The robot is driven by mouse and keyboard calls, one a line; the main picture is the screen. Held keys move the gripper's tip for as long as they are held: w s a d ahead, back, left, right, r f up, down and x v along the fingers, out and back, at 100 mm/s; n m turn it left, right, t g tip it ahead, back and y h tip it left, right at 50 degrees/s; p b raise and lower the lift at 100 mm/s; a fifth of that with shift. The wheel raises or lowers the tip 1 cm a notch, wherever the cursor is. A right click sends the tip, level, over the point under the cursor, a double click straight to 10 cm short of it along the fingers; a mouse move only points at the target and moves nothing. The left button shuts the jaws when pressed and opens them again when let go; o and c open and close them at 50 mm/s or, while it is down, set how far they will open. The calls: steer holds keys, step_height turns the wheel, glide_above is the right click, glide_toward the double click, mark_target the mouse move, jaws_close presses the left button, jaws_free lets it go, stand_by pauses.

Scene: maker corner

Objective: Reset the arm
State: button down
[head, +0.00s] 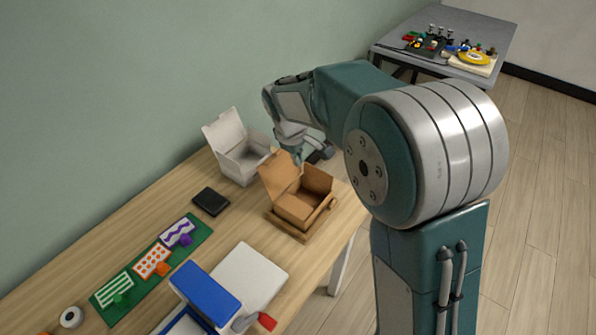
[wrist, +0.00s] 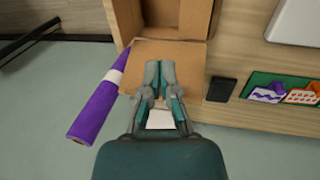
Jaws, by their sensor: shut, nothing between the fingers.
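My gripper (wrist: 160,68) is shut and empty, with its two fingers side by side. In the wrist view it is in front of the raised flap of the brown cardboard box (wrist: 198,65); I cannot tell if it touches the flap. In the head view the arm bends over at the shoulder and reaches toward the wall, with my gripper (head: 299,158) pointing down behind the open cardboard box (head: 306,208). The fingertips are partly hidden there by the box flap.
An open white box (head: 240,165) stands close by the gripper. A grey table (head: 450,20) stands behind.

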steer(key=s+d+r+m+t+y, duration=0.15)
steer(key=s+d+r+m, duration=0.35)
steer(key=s+d+r, duration=0.5)
steer(key=s+d+m+t, duration=0.1)
steer(key=s+d+m, duration=0.1)
steer(key=s, duration=0.6)
steer(key=s+d+r+m+t, duration=0.1)
steer(key=s+m, duration=0.2)
steer(key=s, duration=0.6)
steer(key=shift+d+r, duration=0.15)
steer(key=shift+d, duration=0.25)
steer(key=shift+w, duration=0.1)
